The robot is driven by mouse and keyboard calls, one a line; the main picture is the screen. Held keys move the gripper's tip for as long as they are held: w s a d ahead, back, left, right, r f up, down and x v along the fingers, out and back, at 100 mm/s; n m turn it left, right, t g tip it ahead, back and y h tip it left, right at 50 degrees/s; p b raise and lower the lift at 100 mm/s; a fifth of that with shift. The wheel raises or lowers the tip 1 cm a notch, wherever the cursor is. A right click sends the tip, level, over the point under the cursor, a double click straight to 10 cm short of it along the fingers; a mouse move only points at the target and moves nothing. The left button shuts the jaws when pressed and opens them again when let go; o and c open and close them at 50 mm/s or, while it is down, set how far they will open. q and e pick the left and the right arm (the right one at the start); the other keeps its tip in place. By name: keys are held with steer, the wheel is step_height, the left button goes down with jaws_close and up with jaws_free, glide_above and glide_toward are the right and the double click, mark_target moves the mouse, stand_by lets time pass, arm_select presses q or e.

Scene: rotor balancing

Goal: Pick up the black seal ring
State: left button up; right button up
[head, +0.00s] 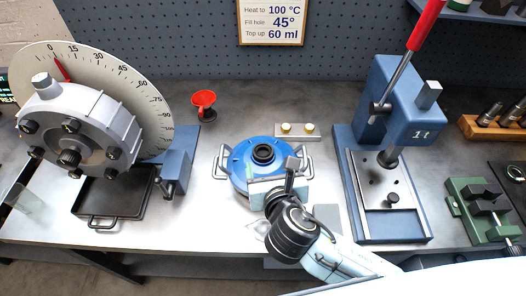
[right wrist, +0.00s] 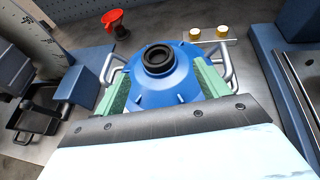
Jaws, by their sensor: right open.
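A black ring (head: 263,153), which looks like the seal ring, sits on top of the blue round cover (head: 240,160) in the middle of the bench. It also shows in the right wrist view (right wrist: 158,58), with a dark centre. My right gripper (head: 272,171) is just on the near side of the ring, over the cover. In the right wrist view its green-padded fingers (right wrist: 160,78) are spread wide, with the blue cover between and beyond them. Nothing is held. The gripper hides the near right part of the cover. My left gripper is not in view.
Metal handles flank the blue cover. A press (head: 392,105) with a red lever stands right. A dial (head: 95,75) with a grey rotor housing and a black tray (head: 100,222) are left. A red funnel (head: 204,99) and a plate with brass pieces (head: 298,132) are behind.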

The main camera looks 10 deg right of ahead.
mark_target(262, 148)
steer(key=x, duration=0.4)
steer(key=shift+w+a+f, duration=0.1)
steer(key=shift+w+a, duration=0.1)
steer(key=shift+w, duration=0.05)
steer(key=shift+w+f, duration=0.1)
steer(key=shift+w, duration=0.15)
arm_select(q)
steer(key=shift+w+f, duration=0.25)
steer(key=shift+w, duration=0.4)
arm_select(e)
steer(key=c, duration=1)
steer(key=shift+c, duration=0.2)
